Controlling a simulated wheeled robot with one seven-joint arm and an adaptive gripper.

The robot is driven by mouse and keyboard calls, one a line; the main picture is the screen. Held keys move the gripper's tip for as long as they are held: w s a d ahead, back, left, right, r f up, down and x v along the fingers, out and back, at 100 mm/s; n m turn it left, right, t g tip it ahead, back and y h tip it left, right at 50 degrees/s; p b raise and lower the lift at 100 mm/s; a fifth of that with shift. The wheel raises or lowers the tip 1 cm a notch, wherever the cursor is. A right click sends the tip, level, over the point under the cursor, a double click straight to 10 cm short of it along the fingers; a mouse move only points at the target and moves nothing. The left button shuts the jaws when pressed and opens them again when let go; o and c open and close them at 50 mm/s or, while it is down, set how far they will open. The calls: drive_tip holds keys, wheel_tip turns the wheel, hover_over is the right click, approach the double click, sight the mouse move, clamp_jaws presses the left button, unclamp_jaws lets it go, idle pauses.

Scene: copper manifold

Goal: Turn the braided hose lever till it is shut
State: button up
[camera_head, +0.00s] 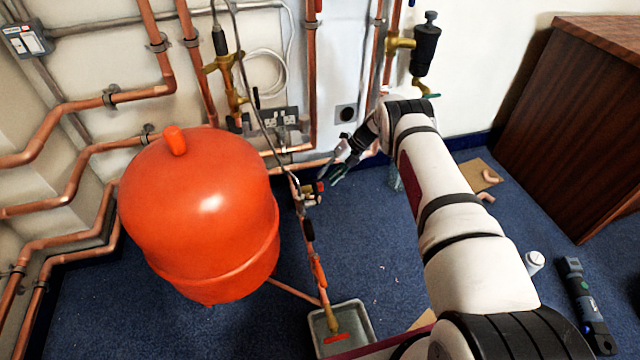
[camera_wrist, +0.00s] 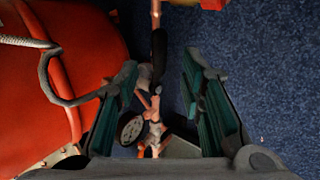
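The braided hose (camera_head: 262,115) hangs in front of the wall and comes down beside the red tank to a small valve group (camera_head: 308,195) with a red part. In the wrist view the hose (camera_wrist: 28,41) enters from the left. A black sleeve-like part (camera_wrist: 158,48), perhaps a lever grip, lies beyond and between my fingertips. A dark round gauge (camera_wrist: 130,128) and copper-coloured fittings show between the fingers. I cannot tell which part is the hose lever. My gripper (camera_head: 338,168) is open, just above and right of the valve group; it also shows in the wrist view (camera_wrist: 158,80).
The large red tank (camera_head: 200,215) stands close on the left. Below the valve group a pipe with a red lever (camera_head: 318,272) runs down to a grey tray (camera_head: 368,318). Copper pipes (camera_head: 312,90) line the wall.

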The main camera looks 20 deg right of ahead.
drive_tip(key=shift+v, duration=2.15)
